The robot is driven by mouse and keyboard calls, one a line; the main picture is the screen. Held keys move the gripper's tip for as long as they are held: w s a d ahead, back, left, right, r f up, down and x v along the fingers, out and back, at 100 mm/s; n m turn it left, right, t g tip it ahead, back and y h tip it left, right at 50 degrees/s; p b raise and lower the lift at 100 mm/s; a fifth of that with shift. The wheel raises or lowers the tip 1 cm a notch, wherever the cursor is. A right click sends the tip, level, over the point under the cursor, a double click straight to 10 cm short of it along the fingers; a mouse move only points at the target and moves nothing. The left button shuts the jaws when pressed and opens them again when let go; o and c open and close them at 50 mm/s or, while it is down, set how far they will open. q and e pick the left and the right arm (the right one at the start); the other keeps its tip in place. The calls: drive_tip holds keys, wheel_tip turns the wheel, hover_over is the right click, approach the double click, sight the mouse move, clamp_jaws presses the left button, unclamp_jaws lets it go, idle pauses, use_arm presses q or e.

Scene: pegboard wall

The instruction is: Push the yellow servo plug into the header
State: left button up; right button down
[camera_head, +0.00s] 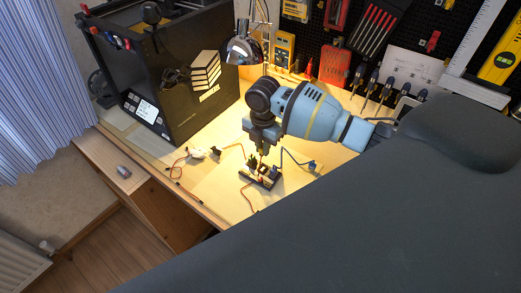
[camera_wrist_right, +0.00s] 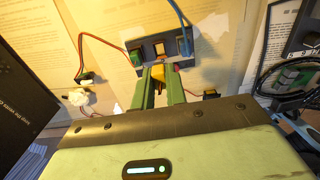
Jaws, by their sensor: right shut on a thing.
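My right gripper (camera_head: 262,152) points down at a small dark board (camera_head: 246,175) on the bench. In the right wrist view its two green-grey fingers (camera_wrist_right: 159,92) are shut on the yellow servo plug (camera_wrist_right: 158,73). The plug sits between the fingertips, right at the near edge of the board (camera_wrist_right: 148,53). The board carries a green block (camera_wrist_right: 137,58), a pale and orange part (camera_wrist_right: 160,48) and a blue-wired plug (camera_wrist_right: 183,46). I cannot tell whether the yellow plug touches the header; the fingers hide the contact. My left gripper is out of view.
A red wire and a blue wire (camera_wrist_right: 175,22) run from the board. A white servo part (camera_head: 197,153) and a dark plug (camera_head: 215,154) lie to its left. A black printer-like box (camera_head: 180,100) stands behind left, a lamp (camera_head: 243,50) behind. Tools hang on the pegboard.

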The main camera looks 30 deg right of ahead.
sight(262, 169)
drive_tip(key=shift+f, duration=0.1)
